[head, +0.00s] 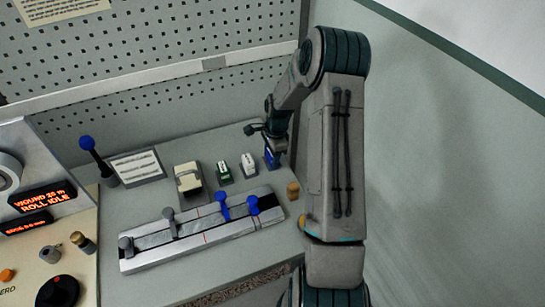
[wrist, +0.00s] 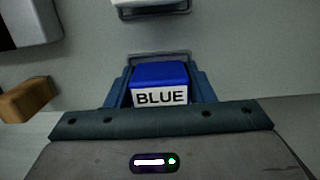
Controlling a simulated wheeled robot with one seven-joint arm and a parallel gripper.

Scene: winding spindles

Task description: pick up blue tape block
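The blue tape block (wrist: 160,77) has a blue top and a white front label reading "BLUE". In the wrist view it sits between the two fingers of my gripper (wrist: 160,88), one finger close along each side. I cannot tell whether the fingers press on it or leave a thin gap. A grey holder rim (wrist: 160,55) shows just behind the block. In the head view, my gripper (head: 271,148) is low at the table's back right, and the blue block (head: 272,159) is partly hidden by it.
A white block (head: 248,164) and a green block (head: 223,173) stand left of the blue one. A rail with blue and grey levers (head: 190,229) lies in front. A wooden piece (head: 293,190) stands near the right edge. A perforated panel (head: 160,45) rises behind.

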